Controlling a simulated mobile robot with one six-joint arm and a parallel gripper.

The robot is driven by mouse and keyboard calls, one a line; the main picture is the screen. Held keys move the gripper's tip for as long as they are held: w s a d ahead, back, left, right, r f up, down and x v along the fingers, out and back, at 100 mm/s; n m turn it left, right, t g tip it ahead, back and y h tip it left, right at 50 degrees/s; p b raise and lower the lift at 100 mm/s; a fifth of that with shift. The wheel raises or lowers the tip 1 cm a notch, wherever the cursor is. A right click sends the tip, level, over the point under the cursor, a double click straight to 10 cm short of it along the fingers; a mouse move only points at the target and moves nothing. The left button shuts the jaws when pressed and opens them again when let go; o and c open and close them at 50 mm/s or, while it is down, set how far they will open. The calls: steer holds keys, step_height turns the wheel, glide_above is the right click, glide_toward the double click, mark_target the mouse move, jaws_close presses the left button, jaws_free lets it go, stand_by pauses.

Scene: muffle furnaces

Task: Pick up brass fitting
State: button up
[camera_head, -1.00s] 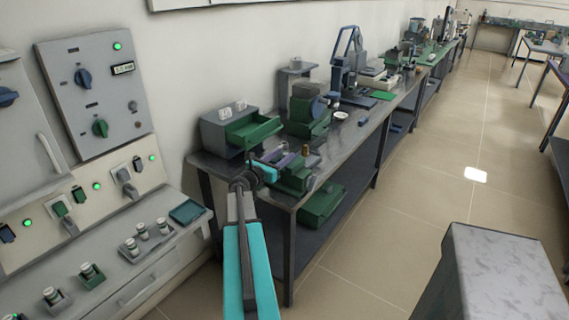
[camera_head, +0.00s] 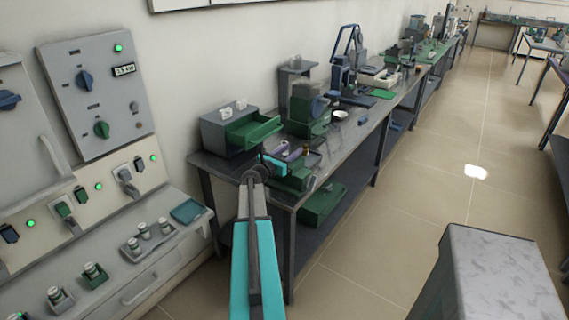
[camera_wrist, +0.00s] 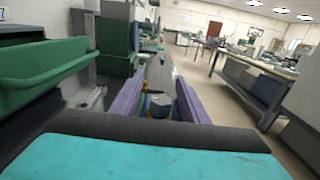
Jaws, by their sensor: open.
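A small upright brass-coloured piece (camera_head: 305,150), which I take for the brass fitting, stands near the front edge of the workbench in the head view. My gripper (camera_head: 287,152) is just left of it, its purple fingers small and partly hidden by my arm. In the wrist view, my gripper (camera_wrist: 161,88) has its two purple fingers apart. A short round piece (camera_wrist: 158,105) with a grey-blue top and yellowish edges shows between them, probably the fitting. Its lower part is hidden by my dark wrist link. I cannot tell whether either finger touches it.
A grey box with an open green drawer (camera_head: 252,132) stands left of my gripper; its green front (camera_wrist: 40,75) is close in the wrist view. A green-based machine (camera_head: 305,108) stands behind. The bench (camera_head: 345,150) has some bare surface to the right, with open floor beyond.

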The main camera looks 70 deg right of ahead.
jaws_close()
steer(key=shift+r, duration=0.15)
stand_by(0.4)
step_height(320, 180, up, 7)
steer(key=p, duration=0.4)
steer(key=b+v, duration=0.1)
steer(key=v, duration=1.7)
